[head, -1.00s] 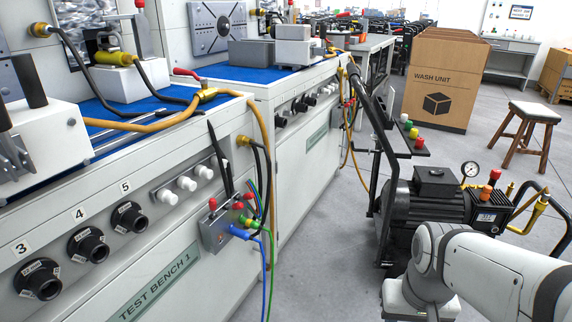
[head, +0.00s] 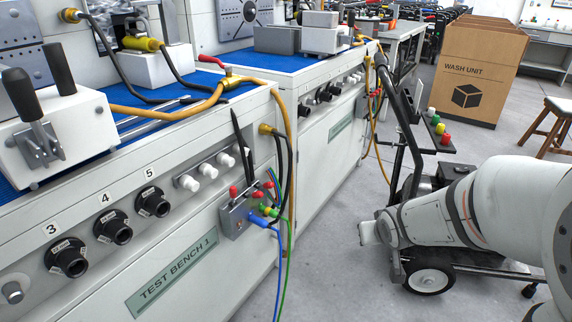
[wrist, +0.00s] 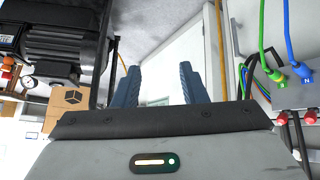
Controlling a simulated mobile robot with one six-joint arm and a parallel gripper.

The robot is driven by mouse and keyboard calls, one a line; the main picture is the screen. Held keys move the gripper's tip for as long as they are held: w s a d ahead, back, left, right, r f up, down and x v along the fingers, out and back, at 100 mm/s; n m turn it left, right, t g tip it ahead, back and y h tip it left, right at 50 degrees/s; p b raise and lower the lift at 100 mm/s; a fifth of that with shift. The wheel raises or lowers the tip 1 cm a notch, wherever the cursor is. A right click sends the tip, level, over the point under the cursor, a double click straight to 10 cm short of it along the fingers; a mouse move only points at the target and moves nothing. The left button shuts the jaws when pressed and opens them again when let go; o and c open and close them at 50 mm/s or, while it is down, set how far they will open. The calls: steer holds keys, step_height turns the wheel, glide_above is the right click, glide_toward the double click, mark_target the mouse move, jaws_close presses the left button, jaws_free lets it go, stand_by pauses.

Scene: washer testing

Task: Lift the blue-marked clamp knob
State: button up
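I cannot make out a blue-marked clamp knob in either view. A white clamp block (head: 55,135) with two upright black-handled levers sits on the blue bench top at the left of the head view. Black round fittings (head: 113,228) numbered 3, 4 and 5 stick out of the bench front below it. My gripper (wrist: 157,84) shows in the wrist view with its two blue-grey fingers apart and nothing between them. In the head view my arm reaches in from the right, away from the bench top; its fingers cannot be made out there.
A grey connector box (head: 239,217) with blue and green cables hangs on the bench front. An orange hose (head: 175,113) runs along the bench edge. A wheeled cart with a pump (head: 430,278) stands behind my arm. A WASH UNIT carton (head: 475,75) stands farther back on open floor.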

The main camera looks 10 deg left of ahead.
steer(key=w+a+n+t+y, duration=0.2)
steer(key=w+a+y, duration=0.1)
steer(key=w+a, duration=0.35)
steer(key=n+g+y+p, duration=0.15)
steer(key=n+y, duration=0.45)
steer(key=y, duration=0.6)
glide_toward(257, 194)
steer(key=w+a+f, duration=0.1)
steer(key=w+a, duration=0.1)
steer(key=a, duration=0.1)
steer(key=shift+m, duration=0.3)
steer(key=b+x, duration=0.1)
steer(key=x, duration=0.6)
steer(key=shift+w+d, duration=0.1)
steer(key=shift+c, duration=0.6)
jaws_close()
